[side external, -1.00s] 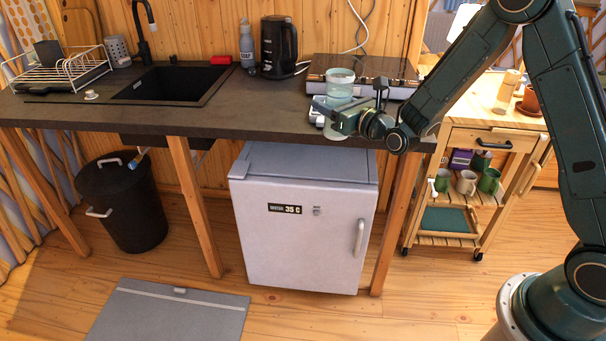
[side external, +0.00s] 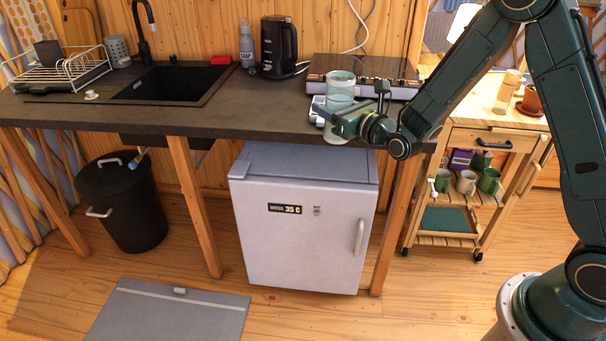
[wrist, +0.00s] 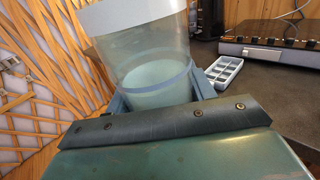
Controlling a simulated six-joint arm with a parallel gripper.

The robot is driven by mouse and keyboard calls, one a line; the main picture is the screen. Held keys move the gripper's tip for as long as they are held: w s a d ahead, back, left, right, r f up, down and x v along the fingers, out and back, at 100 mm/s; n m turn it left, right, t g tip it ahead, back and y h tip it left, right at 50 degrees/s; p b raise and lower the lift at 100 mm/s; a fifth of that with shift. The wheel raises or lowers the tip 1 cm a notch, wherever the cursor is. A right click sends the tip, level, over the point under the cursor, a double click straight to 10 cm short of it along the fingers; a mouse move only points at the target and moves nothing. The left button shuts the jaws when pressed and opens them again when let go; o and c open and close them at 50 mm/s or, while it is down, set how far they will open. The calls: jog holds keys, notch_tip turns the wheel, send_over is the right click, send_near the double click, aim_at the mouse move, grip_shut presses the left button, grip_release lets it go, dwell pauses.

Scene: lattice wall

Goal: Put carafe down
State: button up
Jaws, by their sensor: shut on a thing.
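The carafe (side external: 340,88) is a clear, pale blue-green vessel with a light rim, at the front edge of the dark counter (side external: 240,118). It also shows in the wrist view (wrist: 150,55), close up, with pale contents or a pale lower part. My gripper (side external: 342,122) is shut around the carafe's lower body, a finger on each side in the wrist view (wrist: 160,98). The carafe looks about upright in the side view. Its base is partly hidden by the gripper, and I cannot tell whether it touches the counter.
A stovetop (side external: 365,72) stands behind the carafe, and an ice-cube tray (wrist: 222,72) lies beside it. A black kettle (side external: 278,46) and a grey bottle (side external: 247,48) stand farther left. The counter between the sink (side external: 172,84) and the carafe is clear. A lattice wall (wrist: 40,80) fills the wrist view's left.

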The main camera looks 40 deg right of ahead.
jog(key=w+d+r, duration=0.4)
jog(key=d+r, duration=0.2)
jog(key=d, duration=0.5)
jog(key=w+d+r, duration=0.3)
jog(key=d+r, duration=0.3)
jog(key=d, duration=0.6)
notch_tip(320, 180, down, 16)
jog(key=shift+a+f, duration=0.1)
jog(key=shift+f, duration=0.05)
jog(key=shift+f, duration=1.8)
jog(key=shift+f, duration=0.1)
jog(key=o, duration=1.1)
jog(key=shift+f, duration=0.1)
